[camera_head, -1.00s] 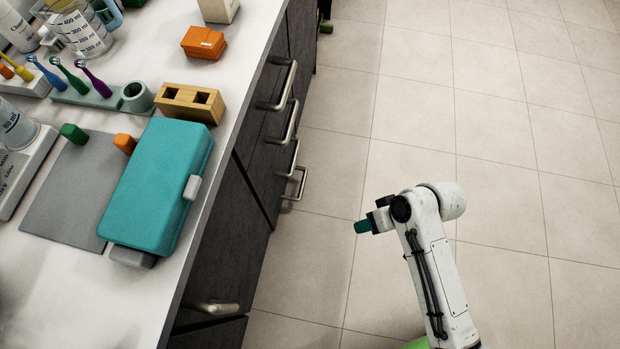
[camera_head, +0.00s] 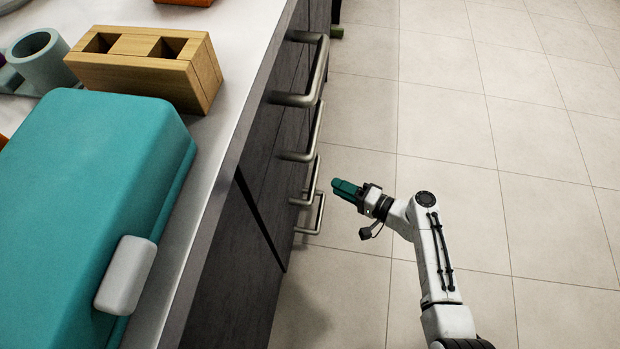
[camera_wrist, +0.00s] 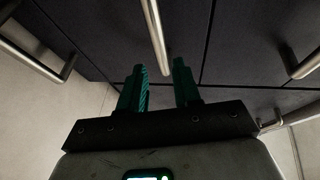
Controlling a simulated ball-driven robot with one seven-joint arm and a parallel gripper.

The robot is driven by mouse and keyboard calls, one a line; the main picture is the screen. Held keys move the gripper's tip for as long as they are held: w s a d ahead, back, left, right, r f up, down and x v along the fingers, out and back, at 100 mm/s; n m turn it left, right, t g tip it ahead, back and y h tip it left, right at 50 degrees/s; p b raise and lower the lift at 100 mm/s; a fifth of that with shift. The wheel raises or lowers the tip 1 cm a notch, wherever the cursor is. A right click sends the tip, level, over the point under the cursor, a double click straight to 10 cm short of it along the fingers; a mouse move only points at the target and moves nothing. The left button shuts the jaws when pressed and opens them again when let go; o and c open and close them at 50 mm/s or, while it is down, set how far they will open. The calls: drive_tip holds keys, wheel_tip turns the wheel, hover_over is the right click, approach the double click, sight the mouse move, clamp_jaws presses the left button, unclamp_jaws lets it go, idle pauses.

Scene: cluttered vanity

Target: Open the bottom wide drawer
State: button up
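The dark cabinet front (camera_head: 268,150) runs along the left of the head view, with a column of metal bar handles. The lowest visible handle (camera_head: 320,214) is near the floor; another handle (camera_head: 309,183) is just above it. All the drawers look closed. My gripper (camera_head: 336,187) has green fingers pointing left at these low handles, a little apart from them. In the wrist view the fingers (camera_wrist: 158,75) are spread with nothing between them. One bar handle (camera_wrist: 155,35) lies ahead of the gap; I cannot tell which drawer it belongs to.
More handles show at the left (camera_wrist: 35,62) and right (camera_wrist: 305,65) of the wrist view. A teal box (camera_head: 95,190) and a wooden block with holes (camera_head: 150,70) stand on the counter (camera_head: 225,95). The tiled floor (camera_head: 450,130) to the right is clear.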

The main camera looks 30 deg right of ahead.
drive_tip(key=b+x, duration=0.3)
drive_tip(key=x, duration=0.7)
drive_tip(key=shift+w+a, duration=0.15)
drive_tip(key=shift+a, duration=0.05)
drive_tip(key=shift+f, duration=0.1)
clamp_jaws()
